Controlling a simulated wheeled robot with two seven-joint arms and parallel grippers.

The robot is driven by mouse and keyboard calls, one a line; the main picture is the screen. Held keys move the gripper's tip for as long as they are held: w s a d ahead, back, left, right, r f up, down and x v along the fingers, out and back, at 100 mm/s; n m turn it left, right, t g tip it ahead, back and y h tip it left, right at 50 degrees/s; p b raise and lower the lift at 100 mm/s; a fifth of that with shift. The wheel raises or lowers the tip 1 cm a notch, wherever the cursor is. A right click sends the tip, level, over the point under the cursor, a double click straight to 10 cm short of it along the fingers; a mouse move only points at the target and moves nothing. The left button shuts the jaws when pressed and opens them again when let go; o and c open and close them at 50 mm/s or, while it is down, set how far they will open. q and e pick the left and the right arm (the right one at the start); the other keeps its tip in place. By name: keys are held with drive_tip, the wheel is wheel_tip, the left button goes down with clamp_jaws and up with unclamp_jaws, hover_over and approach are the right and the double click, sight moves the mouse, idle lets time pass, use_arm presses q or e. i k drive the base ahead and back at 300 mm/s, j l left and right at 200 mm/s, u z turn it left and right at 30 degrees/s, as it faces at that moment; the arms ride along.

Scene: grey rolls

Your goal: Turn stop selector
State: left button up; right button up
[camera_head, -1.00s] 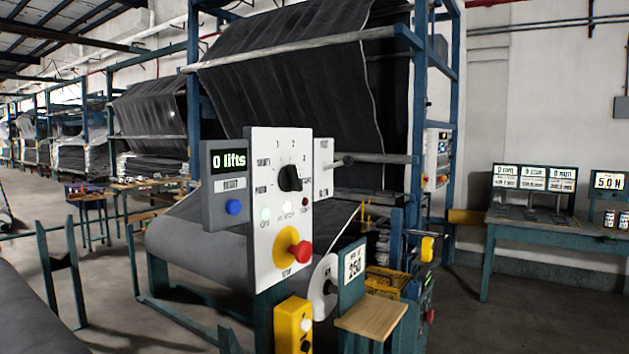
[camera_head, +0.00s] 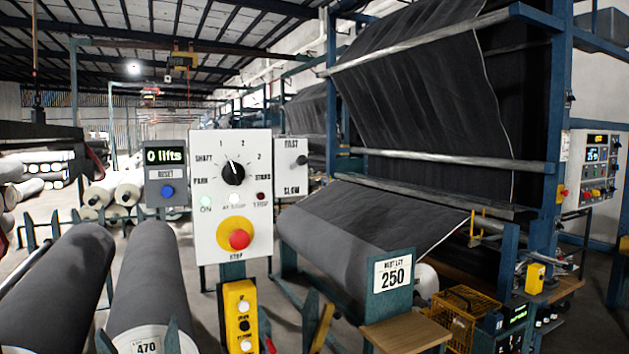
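The stop selector (camera_head: 233,173) is a round black knob on a white upright control panel (camera_head: 207,240), left of centre. Its light pointer mark leans up and slightly left, toward the 1. Labels around it include PARK, SHAFT, 1, 2 and 3; the lower right label is hard to read. Neither gripper is in view.
A FAST/SLOW box (camera_head: 297,163) adjoins the panel's right side. A yellow button box (camera_head: 240,310) hangs below. Grey rolls (camera_head: 145,265) lie at left, and a loom-like frame with dark cloth (camera_head: 430,90) stands at right. A sign reading 250 (camera_head: 393,272) stands in front.

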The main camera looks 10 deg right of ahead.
sight(233, 174)
drive_tip(key=k+l, duration=0.15)
drive_tip(key=l, duration=0.25)
drive_tip(key=k+l, duration=0.1)
drive_tip(key=l, duration=0.3)
drive_tip(key=k+l, duration=0.15)
drive_tip(key=l, duration=0.25)
drive_tip(key=u, duration=0.05)
